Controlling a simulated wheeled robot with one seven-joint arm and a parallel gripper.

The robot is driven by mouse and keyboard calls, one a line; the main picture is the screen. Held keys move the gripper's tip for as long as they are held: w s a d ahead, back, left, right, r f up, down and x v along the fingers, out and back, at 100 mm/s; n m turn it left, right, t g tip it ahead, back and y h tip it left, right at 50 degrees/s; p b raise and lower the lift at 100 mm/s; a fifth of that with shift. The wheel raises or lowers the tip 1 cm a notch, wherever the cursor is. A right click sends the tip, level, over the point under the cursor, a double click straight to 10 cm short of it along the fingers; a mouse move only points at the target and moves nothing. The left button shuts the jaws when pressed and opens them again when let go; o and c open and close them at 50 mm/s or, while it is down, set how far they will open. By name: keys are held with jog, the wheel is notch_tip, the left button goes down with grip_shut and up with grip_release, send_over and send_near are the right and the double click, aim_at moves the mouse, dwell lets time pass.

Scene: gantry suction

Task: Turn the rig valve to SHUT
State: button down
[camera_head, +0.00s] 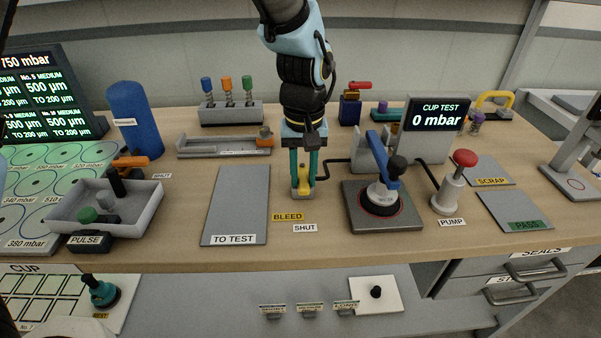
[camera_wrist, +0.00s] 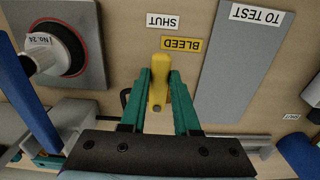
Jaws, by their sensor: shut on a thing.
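The rig valve's yellow handle (camera_head: 303,184) stands on a small grey base (camera_head: 302,194) in front of the test rig. The handle also shows in the wrist view (camera_wrist: 159,80), with its end toward the BLEED and SHUT labels. My gripper (camera_head: 304,178) points down, its teal fingers shut on the handle from both sides. The yellow BLEED label (camera_head: 288,216) and the white SHUT label (camera_head: 304,228) lie on the bench just in front of the valve. I cannot tell exactly which label the handle points at. The CUP TEST display (camera_head: 437,114) reads 0 mbar.
A blue lever (camera_head: 378,155) stands over a cup on a dark plate (camera_head: 355,205) to the right. The red-topped pump (camera_head: 450,185) is farther right. The flat TO TEST pad (camera_head: 238,195) lies left. A grey slide fixture (camera_head: 225,147) sits behind it.

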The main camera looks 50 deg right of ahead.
aim_at(303, 179)
jog(key=shift+d, duration=0.1)
dwell(0.4)
jog(key=c, duration=0.6)
grip_release()
jog(key=shift+c, duration=0.2)
notch_tip(303, 179, up, 11)
jog(key=b, duration=0.2)
jog(key=shift+f, duration=0.1)
